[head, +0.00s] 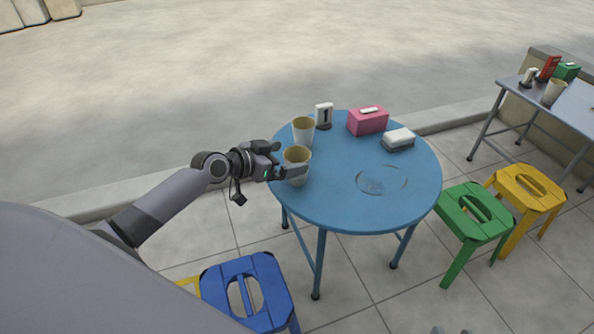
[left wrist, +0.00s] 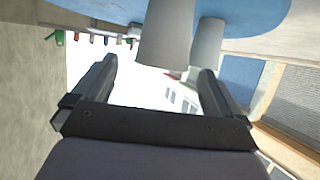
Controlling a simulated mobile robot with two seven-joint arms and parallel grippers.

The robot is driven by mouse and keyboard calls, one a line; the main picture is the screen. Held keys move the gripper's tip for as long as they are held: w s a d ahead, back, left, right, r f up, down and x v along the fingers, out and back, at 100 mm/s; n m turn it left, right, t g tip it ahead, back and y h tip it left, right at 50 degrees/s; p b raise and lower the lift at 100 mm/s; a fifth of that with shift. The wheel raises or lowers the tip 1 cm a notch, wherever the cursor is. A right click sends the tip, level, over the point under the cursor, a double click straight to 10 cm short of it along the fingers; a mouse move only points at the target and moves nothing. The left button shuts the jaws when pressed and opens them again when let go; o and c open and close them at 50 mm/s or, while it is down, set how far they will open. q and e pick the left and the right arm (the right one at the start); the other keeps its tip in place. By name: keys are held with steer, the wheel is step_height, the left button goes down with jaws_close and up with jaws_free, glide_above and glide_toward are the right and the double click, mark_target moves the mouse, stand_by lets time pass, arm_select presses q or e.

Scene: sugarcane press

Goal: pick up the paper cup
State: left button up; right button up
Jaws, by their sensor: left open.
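Two paper cups stand on the left side of the blue round table (head: 370,210). The nearer paper cup (head: 297,156) is upright at my left gripper (head: 286,161); the farther cup (head: 303,130) stands just behind it. The gripper is open, with one finger across the front of the nearer cup's lower part. In the left wrist view, which looks upside down, the larger cup (left wrist: 166,38) lies ahead between the two open fingers (left wrist: 155,75). The other cup (left wrist: 208,45) is beside it, nearer the right finger. Whether a finger touches a cup is unclear. My right gripper is not in view.
A pink tissue box (head: 368,121), a number stand (head: 323,115) and a white-topped box (head: 398,139) stand on the table. Green (head: 470,215), yellow (head: 525,190) and blue (head: 245,280) stools surround it. The table's front right is clear. Another table stands at right.

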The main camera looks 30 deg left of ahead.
mark_target(306, 153)
arm_select(q)
steer(key=shift+b+x, duration=0.75)
steer(key=shift+x, duration=1.5)
steer(key=shift+w+a, duration=0.1)
steer(key=c, duration=1)
steer(key=shift+r, duration=0.1)
steer(key=shift+c, duration=0.2)
